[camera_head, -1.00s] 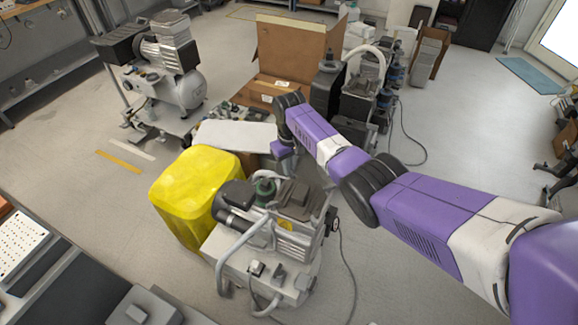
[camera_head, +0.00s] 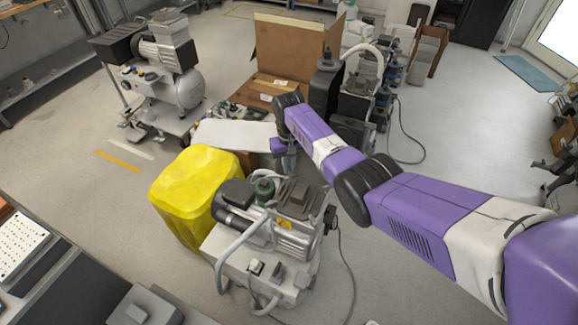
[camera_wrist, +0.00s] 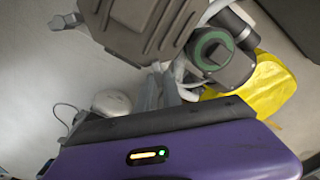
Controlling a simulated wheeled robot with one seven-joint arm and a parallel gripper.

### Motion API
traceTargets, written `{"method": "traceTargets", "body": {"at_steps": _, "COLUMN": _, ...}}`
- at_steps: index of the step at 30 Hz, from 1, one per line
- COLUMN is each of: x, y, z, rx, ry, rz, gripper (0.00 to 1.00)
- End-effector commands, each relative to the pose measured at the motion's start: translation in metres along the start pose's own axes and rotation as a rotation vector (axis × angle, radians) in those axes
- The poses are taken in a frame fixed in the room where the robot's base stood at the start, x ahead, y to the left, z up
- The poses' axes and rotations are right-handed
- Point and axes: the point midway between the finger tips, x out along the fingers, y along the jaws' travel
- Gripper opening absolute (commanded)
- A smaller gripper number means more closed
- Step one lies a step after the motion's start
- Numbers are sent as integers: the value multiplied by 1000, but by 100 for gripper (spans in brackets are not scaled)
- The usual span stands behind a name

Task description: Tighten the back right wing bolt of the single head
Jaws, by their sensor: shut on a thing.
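A small knob-like fitting (camera_wrist: 66,21) sticks out at the cover's left corner. My gripper (camera_wrist: 165,92) is at the cover's lower edge, its purple body across the bottom of the wrist view. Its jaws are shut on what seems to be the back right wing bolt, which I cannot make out. In the head view my gripper is mostly hidden behind my wrist.
A black-and-green round part (camera_wrist: 213,50) sits beside the head. Cardboard boxes (camera_head: 290,55) and another compressor (camera_head: 165,75) stand behind. The floor to the right is mostly clear.

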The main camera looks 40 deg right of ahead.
Motion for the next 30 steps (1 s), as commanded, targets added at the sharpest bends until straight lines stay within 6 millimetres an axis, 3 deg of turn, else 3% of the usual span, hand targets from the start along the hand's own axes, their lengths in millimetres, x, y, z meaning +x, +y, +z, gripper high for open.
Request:
{"method": "traceTargets", "body": {"at_steps": 1, "x": -2, "y": 0, "z": -2, "rx": 0, "ry": 3, "rz": -1, "gripper": 0}}
{"method": "traceTargets", "body": {"at_steps": 2, "x": -2, "y": 0, "z": -2, "rx": 0, "ry": 3, "rz": -1, "gripper": 16}}
{"method": "traceTargets", "body": {"at_steps": 4, "x": -2, "y": 0, "z": -1, "rx": 0, "ry": 3, "rz": -1, "gripper": 30}}
{"method": "traceTargets", "body": {"at_steps": 5, "x": -2, "y": 0, "z": -1, "rx": 0, "ry": 3, "rz": -1, "gripper": 32}}
{"method": "traceTargets", "body": {"at_steps": 17, "x": -8, "y": 0, "z": -1, "rx": -1, "ry": 4, "rz": -1, "gripper": 32}}
{"method": "traceTargets", "body": {"at_steps": 30, "x": -70, "y": 0, "z": -1, "rx": 0, "ry": 5, "rz": -1, "gripper": 32}}
